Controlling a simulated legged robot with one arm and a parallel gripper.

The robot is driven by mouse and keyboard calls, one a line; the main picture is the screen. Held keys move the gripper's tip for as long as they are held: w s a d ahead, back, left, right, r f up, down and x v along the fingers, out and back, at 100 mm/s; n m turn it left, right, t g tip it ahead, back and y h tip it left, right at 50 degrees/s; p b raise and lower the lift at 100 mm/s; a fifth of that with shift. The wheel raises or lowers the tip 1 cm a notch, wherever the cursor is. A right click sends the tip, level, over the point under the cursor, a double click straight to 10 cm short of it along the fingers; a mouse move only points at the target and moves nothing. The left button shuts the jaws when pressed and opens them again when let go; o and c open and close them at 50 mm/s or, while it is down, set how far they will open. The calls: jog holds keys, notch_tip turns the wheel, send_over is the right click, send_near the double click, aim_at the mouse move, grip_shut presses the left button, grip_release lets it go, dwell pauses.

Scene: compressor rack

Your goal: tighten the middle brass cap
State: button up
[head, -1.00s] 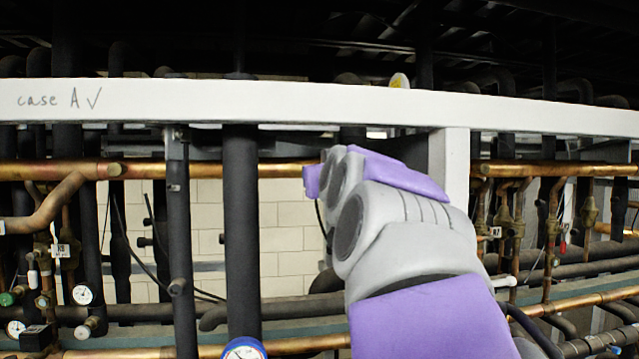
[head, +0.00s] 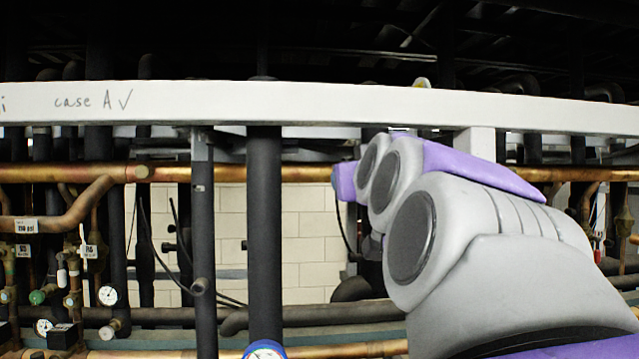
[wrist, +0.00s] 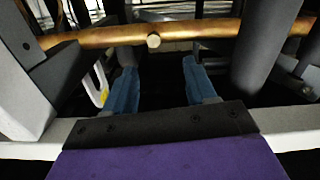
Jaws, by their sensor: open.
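In the wrist view, a small brass cap (wrist: 153,41) sits on the front of a horizontal copper pipe (wrist: 215,30). It lies beyond the fingertips, roughly between them in the picture and apart from them. My gripper (wrist: 161,66) is open, with two blue fingers spread and nothing between them. In the head view, a round brass-coloured fitting (head: 142,173) shows on the copper pipe at left. I cannot tell whether it is the same cap, or which cap is the middle one. My arm covers the right part of the head view, and the fingers are hidden there.
A white beam (head: 320,103) crosses the head view, and it passes under my gripper in the wrist view (wrist: 285,122). Dark insulated vertical pipes (head: 264,230) stand left of my arm. Gauges (head: 108,295) and valves are at lower left.

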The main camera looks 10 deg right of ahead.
jog(key=shift+s+b, duration=0.35)
jog(key=shift+s, duration=1.1)
jog(key=shift+a, duration=0.1)
